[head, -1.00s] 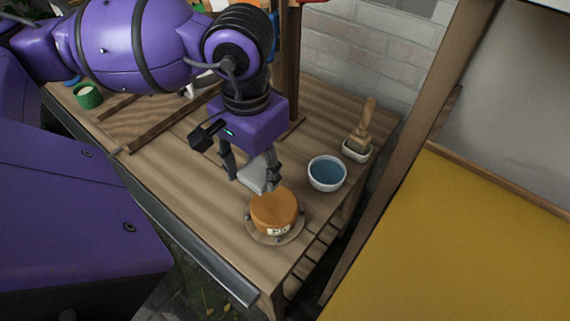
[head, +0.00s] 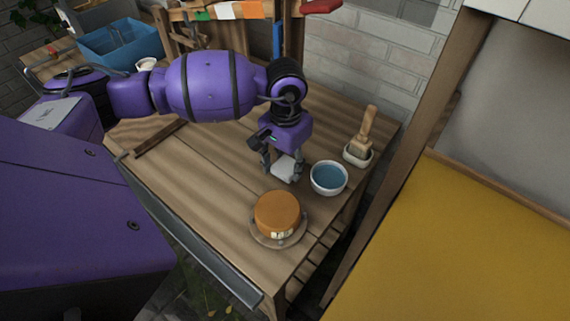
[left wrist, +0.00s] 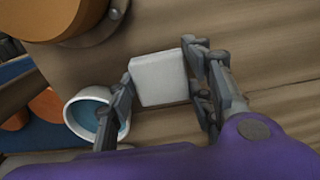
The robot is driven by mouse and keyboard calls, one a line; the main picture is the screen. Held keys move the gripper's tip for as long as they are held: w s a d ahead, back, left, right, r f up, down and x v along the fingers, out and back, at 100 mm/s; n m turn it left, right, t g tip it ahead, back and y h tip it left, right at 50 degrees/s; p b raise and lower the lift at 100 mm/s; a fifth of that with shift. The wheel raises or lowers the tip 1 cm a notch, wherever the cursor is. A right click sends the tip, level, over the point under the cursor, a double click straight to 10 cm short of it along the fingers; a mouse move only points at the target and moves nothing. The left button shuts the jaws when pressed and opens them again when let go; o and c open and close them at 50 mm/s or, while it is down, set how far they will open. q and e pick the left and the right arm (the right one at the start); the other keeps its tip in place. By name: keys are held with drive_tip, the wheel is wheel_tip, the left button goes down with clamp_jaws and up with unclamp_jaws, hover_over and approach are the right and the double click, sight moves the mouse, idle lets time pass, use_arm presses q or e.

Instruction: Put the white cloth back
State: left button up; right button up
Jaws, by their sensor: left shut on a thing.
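The white cloth (head: 285,170) is a small folded white square between the fingers of my left gripper (head: 283,172), just left of the blue-filled bowl. In the left wrist view the cloth (left wrist: 159,79) fills the gap between both fingers of the left gripper (left wrist: 163,85), which is shut on it. I cannot tell whether the cloth touches the wooden table (head: 205,185). My right gripper is not in view.
A white bowl with blue liquid (head: 328,179) stands right of the gripper. Behind it, a brush (head: 365,128) stands in a small dish (head: 357,155). An orange wheel-shaped block (head: 277,212) sits on a round plate (head: 262,239) in front. The table's left front is clear.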

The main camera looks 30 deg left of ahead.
sight(285, 166)
use_arm(q)
drive_tip(key=shift+f, duration=0.3)
drive_tip(key=shift+f, duration=0.25)
drive_tip(key=o, duration=1.1)
drive_tip(key=shift+r, duration=0.1)
drive_tip(key=shift+r, duration=0.1)
wheel_tip(285, 166, up, 12)
drive_tip(key=shift+b, duration=0.35)
